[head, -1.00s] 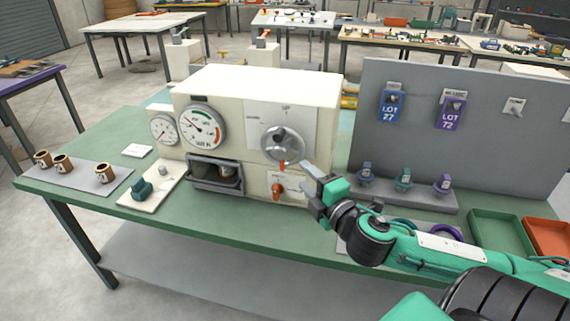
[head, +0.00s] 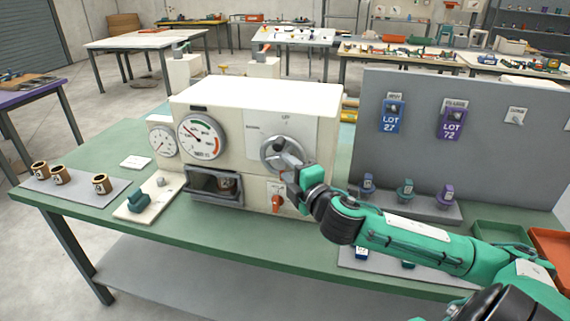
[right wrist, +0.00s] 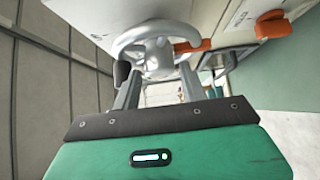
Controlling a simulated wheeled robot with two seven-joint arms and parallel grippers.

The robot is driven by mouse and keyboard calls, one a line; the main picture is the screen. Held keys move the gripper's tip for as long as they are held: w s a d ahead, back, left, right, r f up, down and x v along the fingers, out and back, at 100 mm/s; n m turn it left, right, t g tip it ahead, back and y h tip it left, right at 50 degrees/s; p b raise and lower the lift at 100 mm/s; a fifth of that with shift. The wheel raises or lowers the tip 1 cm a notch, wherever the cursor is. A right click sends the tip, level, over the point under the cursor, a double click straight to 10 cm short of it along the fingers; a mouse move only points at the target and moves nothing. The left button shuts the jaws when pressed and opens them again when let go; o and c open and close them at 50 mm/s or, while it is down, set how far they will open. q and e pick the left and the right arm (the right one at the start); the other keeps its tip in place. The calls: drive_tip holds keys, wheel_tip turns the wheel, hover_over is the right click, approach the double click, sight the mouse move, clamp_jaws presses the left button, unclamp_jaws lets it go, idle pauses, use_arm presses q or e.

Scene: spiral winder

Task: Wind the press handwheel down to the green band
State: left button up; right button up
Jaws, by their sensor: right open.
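The grey press handwheel (head: 282,154) is on the front of the cream press box (head: 265,96). In the right wrist view the handwheel (right wrist: 150,42) has an orange knob (right wrist: 191,46) at its right side. My right gripper (head: 288,174) is at the wheel's lower right. Its two fingers (right wrist: 158,88) are apart, reaching toward the near rim; nothing is clearly held, and contact cannot be told. The larger round gauge (head: 201,137) has a green band at its top and a red band at right; its needle appears to point to the upper left. My left gripper is out of view.
An orange lever (head: 277,203) sits below the wheel. A grey panel (head: 450,170) with tags stands at right. Cups on a mat (head: 75,190) and a small teal block (head: 138,201) are at left.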

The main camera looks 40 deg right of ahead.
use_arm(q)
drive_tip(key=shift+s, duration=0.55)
use_arm(e)
drive_tip(key=shift+w+d, duration=0.1)
drive_tip(key=shift+w, duration=0.9)
